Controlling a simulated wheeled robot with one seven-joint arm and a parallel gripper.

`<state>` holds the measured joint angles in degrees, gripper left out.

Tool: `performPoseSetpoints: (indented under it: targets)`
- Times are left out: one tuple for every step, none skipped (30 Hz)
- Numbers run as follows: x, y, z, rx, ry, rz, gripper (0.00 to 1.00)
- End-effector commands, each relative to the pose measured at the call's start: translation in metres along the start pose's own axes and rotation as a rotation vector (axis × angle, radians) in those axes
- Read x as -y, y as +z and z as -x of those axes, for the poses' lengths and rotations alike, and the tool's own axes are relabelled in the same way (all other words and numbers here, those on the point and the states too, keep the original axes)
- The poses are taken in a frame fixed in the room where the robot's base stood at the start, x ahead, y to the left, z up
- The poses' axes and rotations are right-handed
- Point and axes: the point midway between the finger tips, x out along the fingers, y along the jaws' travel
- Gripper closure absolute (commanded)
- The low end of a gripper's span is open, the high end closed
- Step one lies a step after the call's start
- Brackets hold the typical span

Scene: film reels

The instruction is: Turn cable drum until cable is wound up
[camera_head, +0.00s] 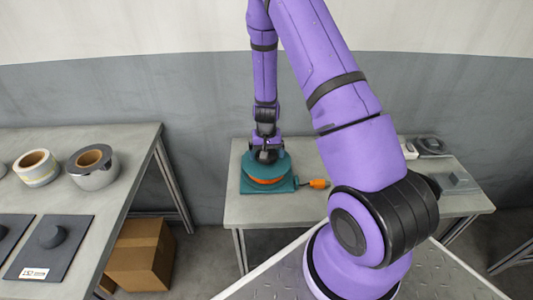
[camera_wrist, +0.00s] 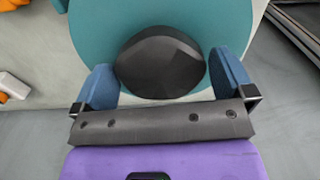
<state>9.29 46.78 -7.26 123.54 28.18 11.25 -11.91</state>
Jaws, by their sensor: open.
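The cable drum (camera_head: 282,165) is teal, with a band of orange cable showing at its rim, and stands on a teal base (camera_head: 252,187) on the table. In the wrist view the drum's teal top (camera_wrist: 92,32) fills the upper middle, with a black knob (camera_wrist: 160,65) on it. My gripper (camera_wrist: 166,72) is open, one blue finger on each side of the knob; whether the fingers touch it I cannot tell. An orange cable end (camera_head: 319,184) lies just right of the base. My gripper (camera_head: 268,150) hides part of the drum in the head view.
The drum stands on a grey table (camera_head: 240,213). Dark coiled items (camera_head: 432,146) and a grey block (camera_head: 460,182) lie at its right end. A left table (camera_head: 120,148) carries tape rolls (camera_head: 36,167) and a dark pad (camera_head: 50,262). A cardboard box (camera_head: 140,255) stands below.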

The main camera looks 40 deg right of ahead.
Motion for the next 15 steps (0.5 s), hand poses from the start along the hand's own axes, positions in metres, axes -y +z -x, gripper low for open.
performPoseSetpoints:
  targets:
    - [0.0,0.0,0.001,-0.001,0.0,0.0,0.0]
    - [0.0,0.0,0.003,-0.001,0.0,0.0,0.0]
    - [0.0,-0.001,0.005,-0.002,0.0,0.0,0.0]
    - [0.001,-0.001,0.008,-0.003,-0.001,0.001,0.0]
    - [0.001,-0.001,0.011,-0.004,0.0,0.001,0.0]
    - [0.001,-0.001,0.016,-0.004,0.0,0.001,0.0]
    - [0.001,-0.001,0.02,-0.004,0.0,0.001,0.0]
    - [0.001,-0.001,0.025,-0.004,-0.001,0.001,0.0]
    - [0.001,-0.001,0.032,-0.005,-0.001,0.001,0.0]
    - [0.001,-0.001,0.037,-0.005,-0.001,0.001,0.0]
    - [0.001,-0.001,0.043,-0.005,-0.001,0.001,0.0]
    - [0.001,-0.001,0.05,-0.005,-0.001,0.002,0.0]
    - [0.001,-0.001,0.056,-0.004,-0.001,0.002,0.0]
    - [0.001,-0.001,0.061,-0.004,-0.001,0.002,0.0]
    - [0.001,-0.001,0.068,-0.004,-0.001,0.001,0.0]
